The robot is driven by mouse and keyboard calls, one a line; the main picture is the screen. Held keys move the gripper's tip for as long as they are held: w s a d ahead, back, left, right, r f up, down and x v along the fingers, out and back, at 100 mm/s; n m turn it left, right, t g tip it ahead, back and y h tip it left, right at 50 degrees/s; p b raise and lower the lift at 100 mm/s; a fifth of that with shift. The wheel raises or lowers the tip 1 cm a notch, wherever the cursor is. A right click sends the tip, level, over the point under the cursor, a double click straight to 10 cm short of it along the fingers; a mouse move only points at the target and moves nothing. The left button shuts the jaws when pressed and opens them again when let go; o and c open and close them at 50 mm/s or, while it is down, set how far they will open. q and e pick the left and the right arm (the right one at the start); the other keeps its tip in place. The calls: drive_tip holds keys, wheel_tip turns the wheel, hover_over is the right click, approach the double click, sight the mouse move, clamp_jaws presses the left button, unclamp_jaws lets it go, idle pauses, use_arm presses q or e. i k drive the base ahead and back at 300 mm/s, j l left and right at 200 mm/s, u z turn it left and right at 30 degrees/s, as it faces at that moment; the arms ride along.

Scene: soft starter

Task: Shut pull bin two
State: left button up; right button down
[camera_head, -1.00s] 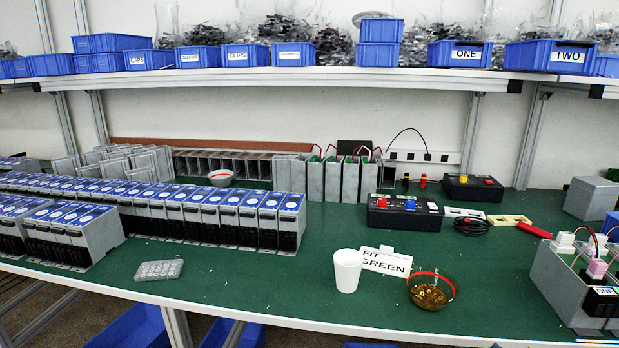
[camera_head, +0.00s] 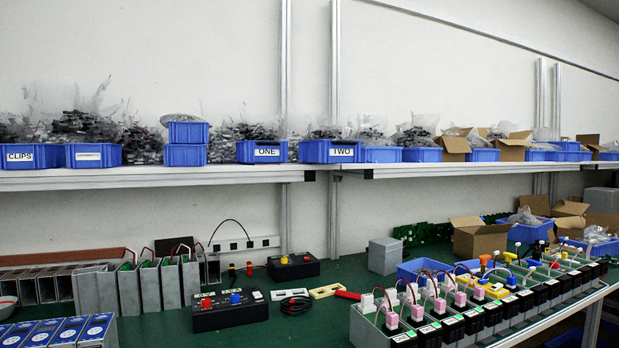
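A blue bin labelled TWO (camera_head: 329,151) stands on the upper shelf, near the middle of the head view. Its label faces me, and bags of dark parts show behind and above it. From here I cannot tell how far it is pulled out from the shelf. A like blue bin labelled ONE (camera_head: 262,151) stands just left of it, with a shelf post behind the gap between them. Neither of my grippers shows in the view.
The shelf (camera_head: 230,174) runs across above a green bench (camera_head: 340,270). A black box with coloured buttons (camera_head: 229,309), a grey box (camera_head: 384,255) and a row of wired units (camera_head: 450,315) stand on the bench. Open cardboard boxes (camera_head: 480,238) are at right.

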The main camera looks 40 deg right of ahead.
sight(320, 151)
drive_tip(key=z, duration=1.25)
drive_tip(key=i+l+u, duration=0.1)
drive_tip(key=i+l, duration=0.4)
drive_tip(key=i+l+u, duration=0.15)
drive_tip(key=i+l, duration=0.3)
drive_tip(key=l, duration=0.25)
